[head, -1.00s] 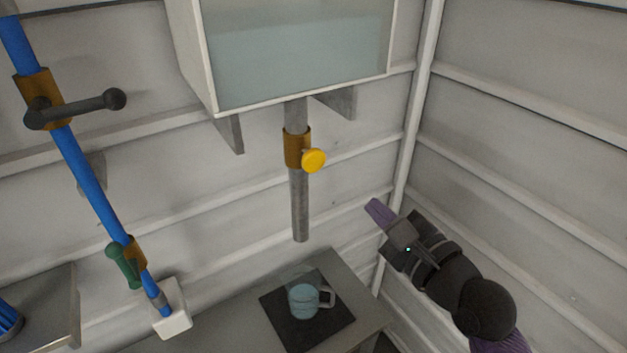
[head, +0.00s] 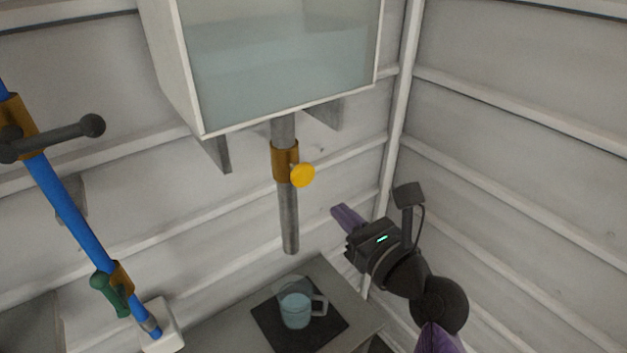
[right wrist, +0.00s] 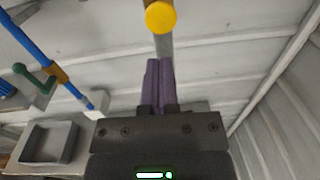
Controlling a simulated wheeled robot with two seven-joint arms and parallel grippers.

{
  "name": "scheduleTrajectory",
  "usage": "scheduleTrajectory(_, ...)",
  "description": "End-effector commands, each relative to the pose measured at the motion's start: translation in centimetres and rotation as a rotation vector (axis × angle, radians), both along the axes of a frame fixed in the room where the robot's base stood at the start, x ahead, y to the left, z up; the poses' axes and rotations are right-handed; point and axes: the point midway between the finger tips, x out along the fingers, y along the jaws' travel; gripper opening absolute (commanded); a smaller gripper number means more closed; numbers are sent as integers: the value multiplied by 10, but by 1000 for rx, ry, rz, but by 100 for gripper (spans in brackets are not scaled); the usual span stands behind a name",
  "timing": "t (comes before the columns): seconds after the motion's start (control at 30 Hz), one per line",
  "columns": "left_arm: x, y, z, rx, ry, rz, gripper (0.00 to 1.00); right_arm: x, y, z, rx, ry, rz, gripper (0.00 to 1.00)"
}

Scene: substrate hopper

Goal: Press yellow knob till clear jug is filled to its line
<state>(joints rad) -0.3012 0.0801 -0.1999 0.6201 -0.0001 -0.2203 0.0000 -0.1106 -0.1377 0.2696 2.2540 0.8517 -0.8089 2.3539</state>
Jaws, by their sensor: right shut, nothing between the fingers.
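The yellow knob (head: 303,175) sticks out from a brown collar (head: 285,160) on the grey outlet pipe under the hopper. The knob also shows at the top of the right wrist view (right wrist: 160,16), ahead of the fingers. The clear jug (head: 295,311) stands upright below the pipe with its handle to the right. It looks bluish; its fill line and contents are too small to tell. My right gripper (head: 347,216), with purple fingers, is shut and empty, below and right of the knob and apart from it. The closed fingers also show in the right wrist view (right wrist: 159,82). My left gripper is not in view.
The jug is on a dark mat (head: 266,323) on a grey table (head: 224,330). The glass-fronted hopper (head: 280,60) hangs above. A blue pipe (head: 70,205) with a dark handle and a green handle (head: 108,293) stands left. Ribbed walls meet behind my right arm.

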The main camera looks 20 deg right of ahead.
Motion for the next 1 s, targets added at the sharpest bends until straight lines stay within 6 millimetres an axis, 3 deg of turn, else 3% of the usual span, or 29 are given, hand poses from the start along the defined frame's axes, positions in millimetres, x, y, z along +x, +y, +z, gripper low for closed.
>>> scheduleTrajectory(0.2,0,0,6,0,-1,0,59,45,14,2,-2,-2,1,0)
scheduleTrajectory(0.4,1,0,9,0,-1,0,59,72,22,0,-2,0,0,0)
scheduleTrajectory(0.87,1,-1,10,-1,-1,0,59,82,25,0,-1,1,-1,0)
scheduleTrajectory(1.0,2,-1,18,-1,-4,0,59,97,30,2,2,1,0,0)
